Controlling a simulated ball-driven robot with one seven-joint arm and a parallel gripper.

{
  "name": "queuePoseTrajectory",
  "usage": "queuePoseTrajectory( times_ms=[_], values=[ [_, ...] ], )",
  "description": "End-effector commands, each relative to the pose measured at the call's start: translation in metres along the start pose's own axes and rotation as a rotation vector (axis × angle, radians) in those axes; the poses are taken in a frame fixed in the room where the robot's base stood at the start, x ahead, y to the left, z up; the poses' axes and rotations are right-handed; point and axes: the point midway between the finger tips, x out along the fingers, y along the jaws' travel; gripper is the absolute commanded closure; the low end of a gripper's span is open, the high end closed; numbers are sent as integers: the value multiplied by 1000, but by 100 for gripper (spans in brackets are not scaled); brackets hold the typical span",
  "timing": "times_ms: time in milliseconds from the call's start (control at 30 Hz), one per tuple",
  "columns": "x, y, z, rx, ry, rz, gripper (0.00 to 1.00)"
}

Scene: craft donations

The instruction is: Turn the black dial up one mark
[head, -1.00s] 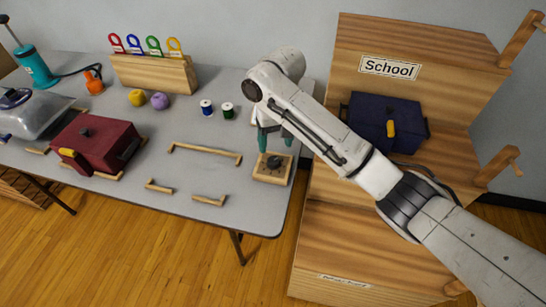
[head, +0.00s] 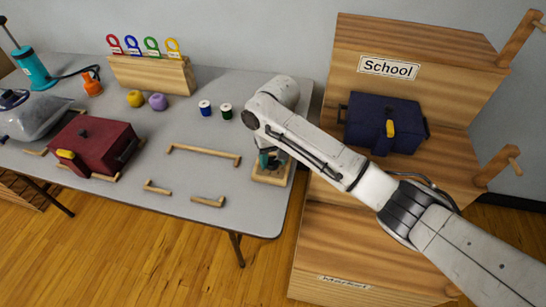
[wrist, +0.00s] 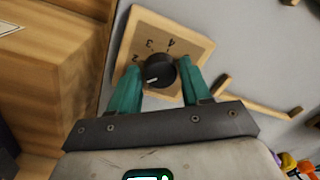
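The black dial (wrist: 158,73) sits on a square wooden plate (wrist: 201,47) printed with the numbers 2, 3 and 4. A white pointer line on the dial points to the lower left in the wrist view, towards my left-hand finger. Any mark there is hidden. My gripper (wrist: 158,78) is open, its two teal fingers on either side of the dial. I cannot tell whether they touch it. In the head view my gripper (head: 270,160) is down at the plate (head: 270,179) near the table's right end, and my arm hides most of the dial.
Wooden corner rails (head: 204,151) lie left of the plate. A dark red box (head: 97,147) sits further left. A wooden shelf labelled School (head: 389,67) with a navy box (head: 380,124) stands right of the table.

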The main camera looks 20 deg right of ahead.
Motion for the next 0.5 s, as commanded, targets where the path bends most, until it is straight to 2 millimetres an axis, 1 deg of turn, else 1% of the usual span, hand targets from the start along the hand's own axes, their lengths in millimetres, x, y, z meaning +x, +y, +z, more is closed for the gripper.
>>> queuePoseTrajectory(
  times_ms=[33,367,400,500],
  values=[
    [0,0,0,0,0,0,57],
    [0,0,0,0,0,0,89],
    [0,0,0,0,0,0,91],
    [-1,0,0,2,0,0,91]
  ],
)
